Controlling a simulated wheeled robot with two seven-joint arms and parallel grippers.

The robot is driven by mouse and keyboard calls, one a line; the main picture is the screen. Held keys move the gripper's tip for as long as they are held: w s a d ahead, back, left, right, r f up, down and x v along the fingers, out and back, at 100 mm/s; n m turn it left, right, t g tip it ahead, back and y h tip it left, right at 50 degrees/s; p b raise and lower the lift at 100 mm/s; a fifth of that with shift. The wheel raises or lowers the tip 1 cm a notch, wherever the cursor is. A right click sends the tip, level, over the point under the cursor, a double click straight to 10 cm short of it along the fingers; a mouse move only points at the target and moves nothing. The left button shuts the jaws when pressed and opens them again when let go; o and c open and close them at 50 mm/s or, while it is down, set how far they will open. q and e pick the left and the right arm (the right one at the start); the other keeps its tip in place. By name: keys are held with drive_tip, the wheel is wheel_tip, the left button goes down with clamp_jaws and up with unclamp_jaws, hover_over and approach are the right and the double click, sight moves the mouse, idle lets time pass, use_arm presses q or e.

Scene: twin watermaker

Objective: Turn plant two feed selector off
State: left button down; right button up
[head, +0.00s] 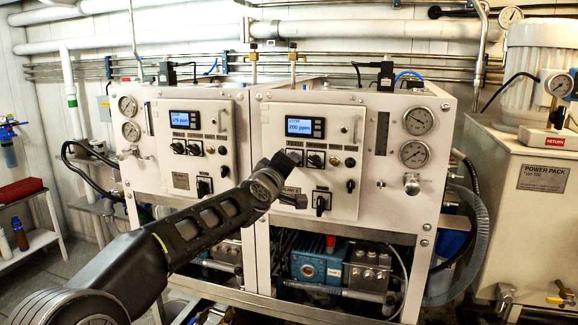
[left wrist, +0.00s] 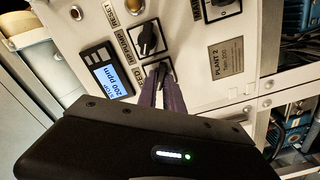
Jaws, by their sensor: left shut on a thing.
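The plant two panel (head: 340,120) is the right one of two white control panels in the head view, with a lit display (head: 305,126) reading about 200 ppm. My left gripper (head: 286,160) reaches its row of selectors and covers the leftmost one. In the left wrist view its dark fingers (left wrist: 164,92) are shut on the black knob of the feed selector (left wrist: 158,70), beside a label ending in "ED". The fingers hide most of the knob, so I cannot tell its exact position. The PLANT 2 plate (left wrist: 225,61) is close by. My right gripper is not in view.
The pump selector (left wrist: 147,39) is right beside the held one. A larger black rotary switch (head: 321,202) is lower on the same panel. The plant one panel (head: 193,140) is at left. Gauges (head: 418,121) and the power pack (head: 545,177) are at right.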

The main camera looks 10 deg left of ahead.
use_arm(q)
drive_tip(key=shift+n, duration=0.3)
drive_tip(key=c, duration=1.5)
unclamp_jaws()
drive_tip(key=shift+s, duration=0.1)
drive_tip(key=s, duration=0.2)
drive_tip(key=s+b, duration=0.1)
drive_tip(key=s, duration=0.4)
drive_tip(key=shift+s+a+b, duration=0.3)
